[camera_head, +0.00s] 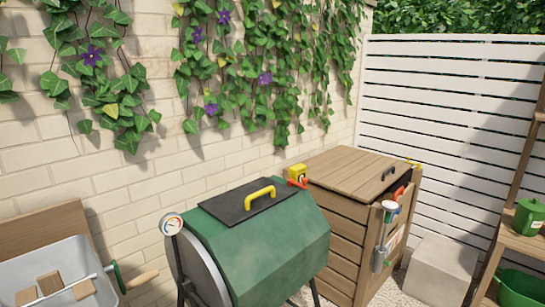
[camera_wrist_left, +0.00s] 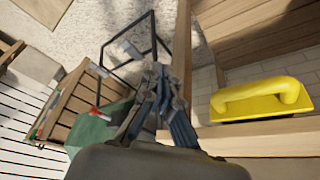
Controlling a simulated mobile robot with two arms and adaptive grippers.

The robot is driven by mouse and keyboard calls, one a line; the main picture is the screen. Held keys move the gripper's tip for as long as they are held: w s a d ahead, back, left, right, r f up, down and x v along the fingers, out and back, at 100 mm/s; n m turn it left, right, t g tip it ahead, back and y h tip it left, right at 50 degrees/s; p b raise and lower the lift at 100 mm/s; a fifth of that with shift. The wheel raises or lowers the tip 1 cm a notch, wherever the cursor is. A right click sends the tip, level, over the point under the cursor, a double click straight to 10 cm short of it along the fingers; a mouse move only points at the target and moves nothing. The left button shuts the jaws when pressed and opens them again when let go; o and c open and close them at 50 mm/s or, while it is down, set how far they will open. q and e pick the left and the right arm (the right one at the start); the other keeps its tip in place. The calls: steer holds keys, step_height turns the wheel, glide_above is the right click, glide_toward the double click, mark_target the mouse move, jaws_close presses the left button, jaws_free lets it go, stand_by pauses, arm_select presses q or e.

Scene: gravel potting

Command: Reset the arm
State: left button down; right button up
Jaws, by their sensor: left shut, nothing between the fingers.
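My left gripper (camera_wrist_left: 162,88) shows in the left wrist view, reaching up from the bottom middle. Its fingers are together with nothing between them. It hangs in the air beside a wooden bench edge, with gravel ground beyond its tips. Neither gripper shows in the head view. My right gripper is in no view.
In the head view, a green drum (camera_head: 262,243) stands beside a lidded wooden box (camera_head: 345,175). A grey tray (camera_head: 25,270) is at the lower left, a shelf (camera_head: 520,242) at the right.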

arm_select(q)
steer(key=s+f+m+g, duration=0.1)
steer(key=s+f, duration=0.2)
steer(key=f, duration=1.1)
steer(key=s+f+g, duration=0.1)
steer(key=s+f, duration=0.2)
steer(key=f, duration=1.1)
steer(key=s+a+f, duration=0.1)
steer(key=s+f, duration=0.5)
steer(key=s, duration=0.2)
steer(key=s+a+f+g+p, duration=0.1)
steer(key=s+a+f, duration=0.1)
steer(key=s+f, duration=0.5)
steer(key=shift+s+a+y, duration=0.3)
steer(key=shift+s+y, duration=0.1)
steer(key=shift+s, duration=0.05)
